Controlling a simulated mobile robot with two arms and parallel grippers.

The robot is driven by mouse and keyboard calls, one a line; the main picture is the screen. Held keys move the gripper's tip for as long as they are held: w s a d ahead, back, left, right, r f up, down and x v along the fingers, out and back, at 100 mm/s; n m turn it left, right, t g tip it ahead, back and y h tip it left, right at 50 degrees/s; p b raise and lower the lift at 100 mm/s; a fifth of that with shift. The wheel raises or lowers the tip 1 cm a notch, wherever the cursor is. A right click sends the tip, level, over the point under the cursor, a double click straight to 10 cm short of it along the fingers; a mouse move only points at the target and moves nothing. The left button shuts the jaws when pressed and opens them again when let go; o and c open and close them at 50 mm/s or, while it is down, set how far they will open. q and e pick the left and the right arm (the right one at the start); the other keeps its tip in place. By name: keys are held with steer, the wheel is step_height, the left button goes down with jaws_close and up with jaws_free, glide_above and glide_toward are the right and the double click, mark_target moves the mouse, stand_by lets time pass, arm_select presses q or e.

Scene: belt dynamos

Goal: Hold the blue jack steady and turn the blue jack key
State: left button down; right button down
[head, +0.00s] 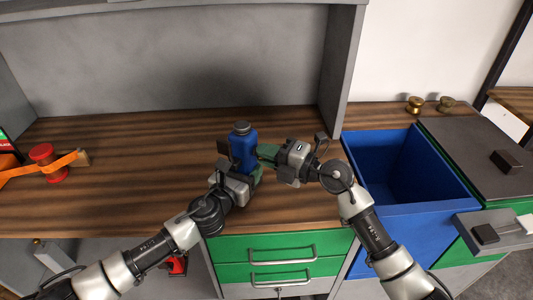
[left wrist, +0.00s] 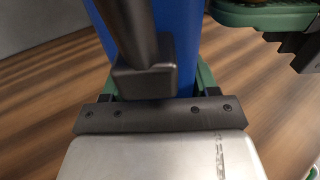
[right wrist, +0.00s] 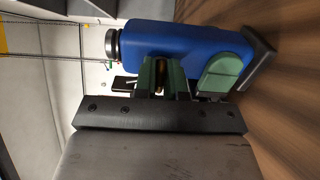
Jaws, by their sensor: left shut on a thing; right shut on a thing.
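The blue jack (head: 243,148) stands upright on the wooden bench in the head view, with a dark round cap on top. It also shows in the left wrist view (left wrist: 187,45) and lies sideways across the right wrist view (right wrist: 190,42). My left gripper (head: 242,172) is shut on the jack's body from the front. My right gripper (head: 266,152) is at the jack's right side. In the right wrist view its green fingers (right wrist: 161,78) are shut on a small brass-coloured piece at the jack's side, which appears to be the key (right wrist: 160,80); the fingers mostly hide it.
A blue open bin (head: 400,165) stands right of the bench. An orange belt with a red pulley (head: 41,153) lies at the far left. Brass spools (head: 414,104) sit at the back right. The bench (head: 140,140) is clear left of the jack.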

steer(key=shift+n, duration=0.4)
steer(key=n, duration=0.3)
steer(key=shift+n, duration=0.4)
arm_select(q)
steer(key=shift+r, duration=0.1)
arm_select(e)
steer(key=n, duration=0.4)
steer(key=shift+n, duration=0.3)
steer(key=n, duration=0.5)
steer(key=shift+d+f, duration=0.1)
steer(key=shift+n, duration=1.7)
arm_select(q)
steer(key=shift+w, duration=0.1)
arm_select(e)
steer(key=c, duration=1.3)
jaws_free()
steer(key=shift+w, duration=0.1)
steer(key=shift+o, duration=0.5)
